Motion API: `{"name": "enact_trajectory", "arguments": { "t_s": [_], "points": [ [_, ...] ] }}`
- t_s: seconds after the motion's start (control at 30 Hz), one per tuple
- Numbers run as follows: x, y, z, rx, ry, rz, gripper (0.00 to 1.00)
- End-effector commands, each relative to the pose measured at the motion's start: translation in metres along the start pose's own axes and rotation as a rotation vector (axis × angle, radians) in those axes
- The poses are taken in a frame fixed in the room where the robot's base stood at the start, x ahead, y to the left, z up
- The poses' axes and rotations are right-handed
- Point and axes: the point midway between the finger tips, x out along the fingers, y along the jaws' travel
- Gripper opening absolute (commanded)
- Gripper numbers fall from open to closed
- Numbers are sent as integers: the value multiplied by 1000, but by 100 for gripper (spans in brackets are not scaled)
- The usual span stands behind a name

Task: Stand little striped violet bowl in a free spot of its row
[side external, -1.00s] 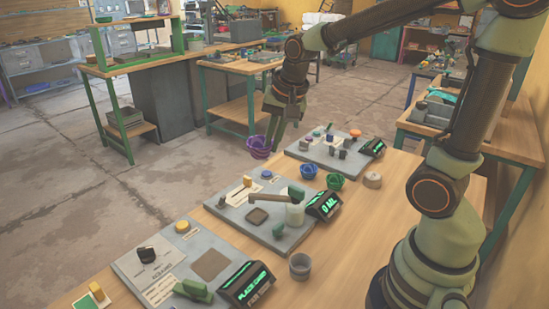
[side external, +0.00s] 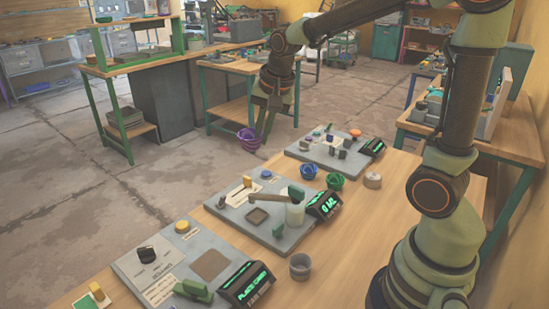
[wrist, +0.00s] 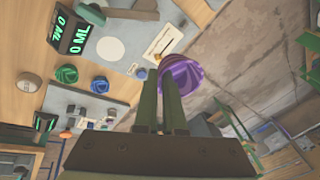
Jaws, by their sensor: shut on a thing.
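The striped violet bowl (side external: 248,139) hangs from my gripper (side external: 262,130), past the far left edge of the wooden bench. In the wrist view the violet bowl (wrist: 181,75) sits at the tips of my gripper's fingers (wrist: 164,85), which are shut on it. A striped blue bowl (side external: 309,172) and a striped green bowl (side external: 335,181) stand side by side on the bench. In the wrist view the blue bowl (wrist: 99,84) and the green bowl (wrist: 68,85) lie left of the fingers.
A grey station board with small pegs and an orange knob (side external: 355,132) is behind the bowls. A dispenser board with a "0 ML" display (side external: 323,204) is in front. A round tan lidded thing (side external: 373,180) stands right of the green bowl. A grey cup (side external: 300,266) stands nearer.

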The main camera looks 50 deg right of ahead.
Motion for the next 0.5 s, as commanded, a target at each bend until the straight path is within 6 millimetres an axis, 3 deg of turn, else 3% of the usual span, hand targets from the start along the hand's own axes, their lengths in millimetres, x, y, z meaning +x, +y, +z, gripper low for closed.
{"name": "enact_trajectory", "arguments": {
  "t_s": [0.03,0.3,0.5],
  "points": [
    [3,0,-23,47,8,11,0],
    [20,19,-132,275,45,61,0],
    [32,48,-195,410,70,85,0]
  ]
}}
